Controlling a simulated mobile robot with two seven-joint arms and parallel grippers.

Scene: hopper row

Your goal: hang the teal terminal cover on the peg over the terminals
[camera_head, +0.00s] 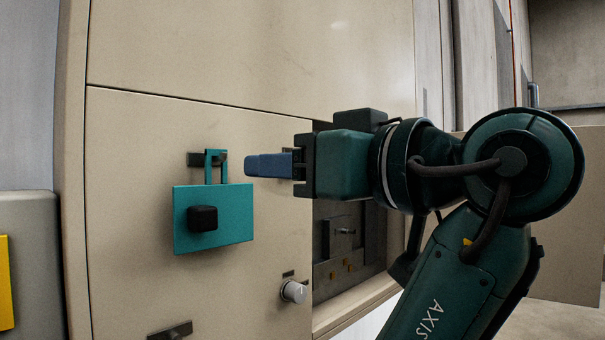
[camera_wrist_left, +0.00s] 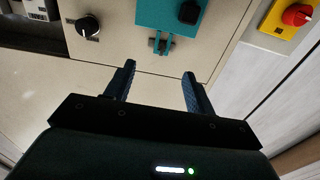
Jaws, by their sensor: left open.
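The teal terminal cover (camera_head: 237,213) is a flat plate with a black block handle (camera_head: 203,218) and a narrow loop (camera_head: 209,170) on top. It hangs on the front panel, its loop around a dark peg (camera_head: 221,160). It also shows in the left wrist view (camera_wrist_left: 155,14). My left gripper (camera_head: 247,165) is open and empty, beside the loop in the picture; its fingers also show in the left wrist view (camera_wrist_left: 159,69), apart from the cover. Another dark peg (camera_head: 345,231) sits in the open recess, above small orange terminals (camera_head: 348,266). My right gripper is not in view.
A dark bracket (camera_head: 170,331) is at the bottom. A yellow box (camera_wrist_left: 285,18) with a red button (camera_wrist_left: 297,15) stands beside the panel.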

